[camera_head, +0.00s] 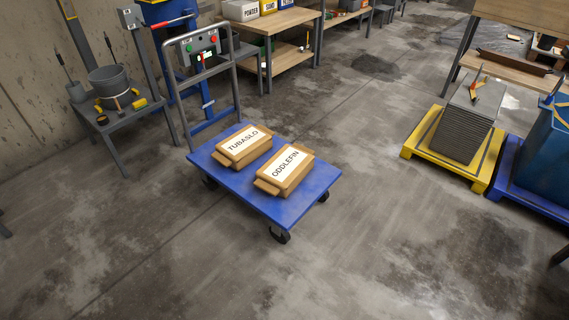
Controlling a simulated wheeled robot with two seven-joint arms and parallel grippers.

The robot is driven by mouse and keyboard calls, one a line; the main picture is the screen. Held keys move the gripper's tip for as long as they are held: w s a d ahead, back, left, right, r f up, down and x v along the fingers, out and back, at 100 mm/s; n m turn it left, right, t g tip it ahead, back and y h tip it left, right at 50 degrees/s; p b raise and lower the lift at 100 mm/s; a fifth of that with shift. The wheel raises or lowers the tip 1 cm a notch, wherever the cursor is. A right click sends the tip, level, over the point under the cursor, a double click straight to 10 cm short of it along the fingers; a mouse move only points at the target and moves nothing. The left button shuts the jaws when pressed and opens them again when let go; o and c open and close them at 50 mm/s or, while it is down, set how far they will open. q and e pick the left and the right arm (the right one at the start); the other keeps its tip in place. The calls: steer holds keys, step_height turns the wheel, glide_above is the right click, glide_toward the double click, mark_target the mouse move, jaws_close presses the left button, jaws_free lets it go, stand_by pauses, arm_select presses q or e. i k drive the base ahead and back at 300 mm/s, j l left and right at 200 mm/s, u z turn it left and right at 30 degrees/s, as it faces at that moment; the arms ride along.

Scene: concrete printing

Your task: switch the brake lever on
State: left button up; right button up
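A blue platform cart (235,190) with a grey push handle (237,85) stands on the floor left of centre. A red-handled lever (175,21) sticks out near the top left of the handle. I cannot tell whether it belongs to the cart or to the blue equipment behind, or whether it is the brake lever. A panel with red and green buttons (200,46) shows at the handle's top. Neither of my grippers is in view.
Two packages, TUBASLO (244,146) and ODDLEFIN (285,171), lie on the cart. A grey side table (117,119) with a bucket (110,84) stands left. A workbench (285,22) stands behind. A yellow pallet (422,150) with stacked slabs is right. The front floor is clear.

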mark_target(202, 59)
steer(key=i+j+z, duration=0.2)
steer(key=i+j, duration=0.2)
steer(key=j, duration=0.25)
steer(key=i+j, duration=0.15)
steer(key=j, duration=0.2)
steer(key=i+j+z, duration=0.15)
steer(key=j, duration=0.2)
steer(key=i+j+z, duration=0.1)
steer(key=j, duration=0.25)
steer(key=i+j+z, duration=0.1)
steer(key=i+j, duration=0.15)
steer(key=j, duration=0.15)
steer(key=i+j+z, duration=0.1)
steer(key=j, duration=0.25)
steer(key=i+j+z, duration=0.1)
steer(key=j, duration=0.3)
steer(key=i+j+z, duration=0.15)
steer(key=j+z, duration=0.2)
steer(key=j, duration=1.2)
steer(key=j+z, duration=0.4)
steer(key=j, duration=1.15)
steer(key=k, duration=0.05)
